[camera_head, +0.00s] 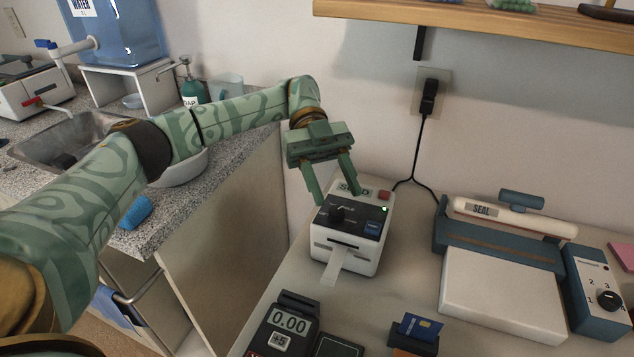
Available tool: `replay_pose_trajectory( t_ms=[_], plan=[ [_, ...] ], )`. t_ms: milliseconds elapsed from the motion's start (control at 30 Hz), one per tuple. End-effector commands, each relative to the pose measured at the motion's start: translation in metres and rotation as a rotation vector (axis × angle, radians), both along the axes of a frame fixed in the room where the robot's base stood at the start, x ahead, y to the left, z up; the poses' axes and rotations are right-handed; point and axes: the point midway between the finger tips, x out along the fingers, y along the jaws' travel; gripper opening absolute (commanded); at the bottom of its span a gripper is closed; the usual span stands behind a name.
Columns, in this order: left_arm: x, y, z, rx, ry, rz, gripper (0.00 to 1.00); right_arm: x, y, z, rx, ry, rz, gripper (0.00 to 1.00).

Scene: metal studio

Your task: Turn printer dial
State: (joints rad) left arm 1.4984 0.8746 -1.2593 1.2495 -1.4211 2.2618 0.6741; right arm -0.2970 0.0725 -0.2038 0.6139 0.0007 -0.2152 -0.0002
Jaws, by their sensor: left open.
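The printer (345,255) is a small white box with a dark top panel, standing on the counter near the middle of the view. A paper strip hangs from its front slot. A black dial (337,214) sits on the left part of the top panel; a green light, a red button and a blue button are also on it. My left gripper (336,198) is open above the printer, its fingers pointing down on either side of the panel's rear left area. I cannot tell whether a finger touches the printer. My right gripper is not in view.
A sealer (505,295) with a white plate and its own numbered knob box (598,292) stands on the right. A card terminal (284,325) and a card holder (414,335) are in front. A wooden shelf (480,22) overhangs the right. A black cord (421,150) runs behind the printer.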

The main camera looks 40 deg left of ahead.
Motion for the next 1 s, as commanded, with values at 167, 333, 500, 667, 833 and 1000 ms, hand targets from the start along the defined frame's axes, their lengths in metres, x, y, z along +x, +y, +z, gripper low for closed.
replay_pose_trajectory(
  t_ms=[167, 333, 500, 667, 833, 1000],
  plan=[
    [-0.04, -0.017, 0.045, 0.0, -0.007, -0.004, 0.46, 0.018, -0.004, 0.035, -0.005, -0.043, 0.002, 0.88],
    [-0.073, -0.035, 0.058, 0.001, -0.004, -0.001, 0.46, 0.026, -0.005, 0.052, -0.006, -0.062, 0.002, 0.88],
    [-0.093, -0.045, 0.065, 0.002, -0.003, 0.001, 0.46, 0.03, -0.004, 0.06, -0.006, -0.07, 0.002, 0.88],
    [-0.099, -0.049, 0.066, 0.001, 0.0, 0.001, 0.46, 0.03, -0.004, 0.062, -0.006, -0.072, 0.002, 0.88],
    [-0.1, -0.049, 0.065, 0.0, 0.0, 0.001, 0.46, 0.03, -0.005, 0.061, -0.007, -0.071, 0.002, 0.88],
    [-0.099, -0.049, 0.065, 0.001, 0.0, 0.001, 0.46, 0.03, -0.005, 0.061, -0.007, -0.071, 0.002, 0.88]
  ],
)
